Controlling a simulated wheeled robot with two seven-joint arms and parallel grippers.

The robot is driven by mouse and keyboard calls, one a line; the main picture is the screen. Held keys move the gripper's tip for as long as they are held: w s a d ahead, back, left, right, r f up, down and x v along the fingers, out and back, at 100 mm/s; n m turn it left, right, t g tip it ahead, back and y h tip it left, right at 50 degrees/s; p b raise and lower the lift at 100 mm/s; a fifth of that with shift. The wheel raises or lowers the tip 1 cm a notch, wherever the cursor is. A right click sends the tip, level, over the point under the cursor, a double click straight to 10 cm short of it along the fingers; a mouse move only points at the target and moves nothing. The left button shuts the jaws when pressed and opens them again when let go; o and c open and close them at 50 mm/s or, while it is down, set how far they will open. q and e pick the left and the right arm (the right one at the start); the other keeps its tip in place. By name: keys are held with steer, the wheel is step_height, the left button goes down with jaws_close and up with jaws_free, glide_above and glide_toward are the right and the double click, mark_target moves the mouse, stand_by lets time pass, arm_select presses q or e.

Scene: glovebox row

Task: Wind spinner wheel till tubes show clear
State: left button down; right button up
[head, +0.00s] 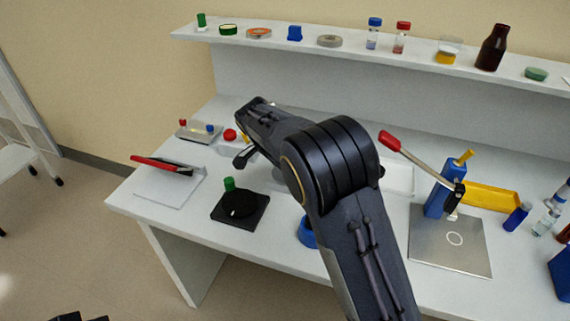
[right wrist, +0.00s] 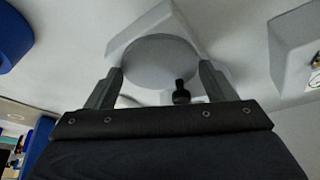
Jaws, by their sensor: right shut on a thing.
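In the right wrist view, a grey round wheel (right wrist: 152,62) sits against a pale angular block, and it looks like the spinner wheel. A short black knob (right wrist: 181,92) stands out near its lower right edge. My right gripper (right wrist: 160,78) has its fingers on both sides of the wheel and is shut on it. In the head view, my right forearm hides the gripper and most of the wheel. No tubes in the spinner are visible. Dark parts at the bottom left edge of the head view look like my left gripper (head: 82,318), mostly cut off.
A black plate with a green knob (head: 229,184) lies at the front left. A white pad with a red-handled tool (head: 160,163) is further left. A lever press with a red grip (head: 390,141) and a yellow tray (head: 492,197) stand right. Vials and bottles line the shelf (head: 275,43).

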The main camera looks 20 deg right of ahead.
steer(key=shift+w+m+g+p, duration=0.1)
steer(key=shift+m+g+p, duration=0.45)
steer(key=shift+m, duration=0.65)
steer(key=o, duration=0.7)
steer(key=v, duration=0.8)
steer(key=shift+a, duration=0.1)
steer(key=shift+f, duration=0.1)
